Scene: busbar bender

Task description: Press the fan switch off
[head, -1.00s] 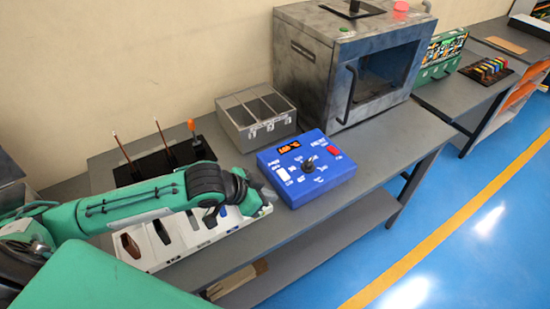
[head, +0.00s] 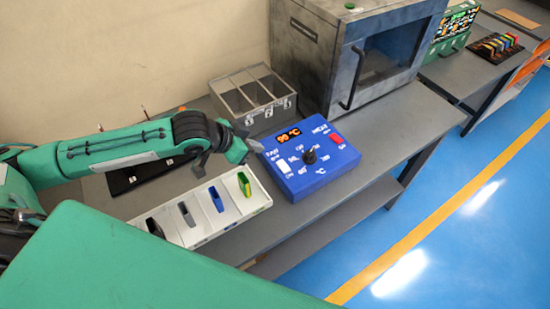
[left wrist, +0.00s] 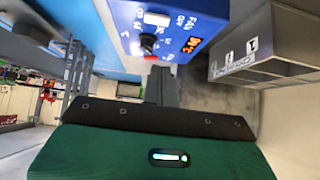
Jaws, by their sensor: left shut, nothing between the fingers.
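The blue control box (head: 318,177) sits on the grey bench. The white fan switch (head: 284,167) is on its left side, beside the FAN lettering. It also shows in the left wrist view (left wrist: 157,19) near the top. A black knob (head: 310,157) is mid-panel, and a red switch (head: 337,138) is at the upper right. My left gripper (head: 256,147) is shut and empty, at the box's upper left corner, close to the fan switch. In the left wrist view its fingers (left wrist: 162,84) point toward the panel. I cannot tell whether they touch the box. My right gripper is not in view.
A grey three-compartment bin (head: 255,113) stands behind the box. A large metal oven (head: 318,62) stands behind to the right. A white tray (head: 232,221) with coloured items lies in front left. The bench right of the box is clear.

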